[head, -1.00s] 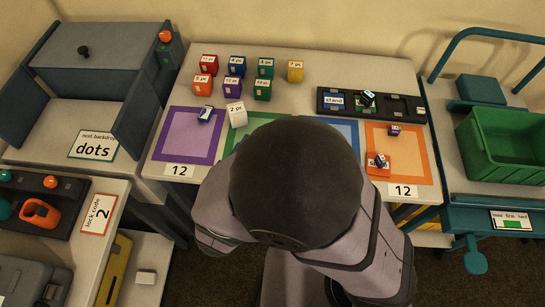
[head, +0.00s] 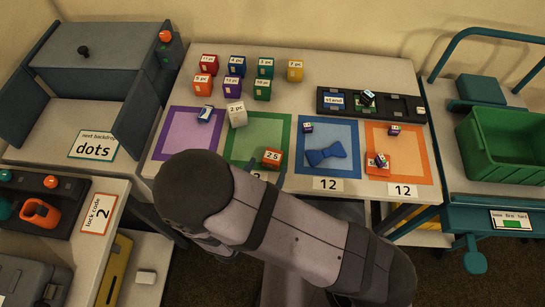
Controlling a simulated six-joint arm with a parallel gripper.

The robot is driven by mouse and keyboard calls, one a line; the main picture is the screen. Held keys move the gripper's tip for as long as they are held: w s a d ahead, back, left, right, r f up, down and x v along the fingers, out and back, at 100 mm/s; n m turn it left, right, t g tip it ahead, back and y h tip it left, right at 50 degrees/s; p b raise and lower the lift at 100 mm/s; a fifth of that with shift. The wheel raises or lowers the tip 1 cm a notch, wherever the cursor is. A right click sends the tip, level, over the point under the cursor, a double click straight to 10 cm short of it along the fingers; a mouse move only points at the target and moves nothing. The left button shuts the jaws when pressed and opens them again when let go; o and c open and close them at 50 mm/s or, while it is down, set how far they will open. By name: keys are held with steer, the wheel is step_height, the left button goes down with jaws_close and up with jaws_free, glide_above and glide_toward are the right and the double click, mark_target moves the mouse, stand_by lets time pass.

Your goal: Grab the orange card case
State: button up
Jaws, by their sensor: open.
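An orange box (head: 202,84) with a white label stands at the left of the front row of small labelled boxes, at the back of the table. A second orange block (head: 272,157) with a white label sits on the green-bordered mat (head: 284,130). A flat orange piece (head: 379,168) lies on the orange-bordered mat (head: 425,160), with a small purple-and-white object on it. I cannot tell for certain which orange thing is the card case.
Several coloured boxes, such as a yellow one (head: 295,71), stand near the orange box, with a white box (head: 237,114) in front. A black tray (head: 405,106) is at the back right, a green crate (head: 508,145) beyond.

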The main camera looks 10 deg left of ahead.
mark_target(272, 157)
steer(key=shift+p+x, duration=1.15)
steer(key=shift+x, duration=1.7)
steer(key=shift+w+f, duration=0.2)
steer(key=shift+w, duration=0.4)
steer(key=c, duration=1.1)
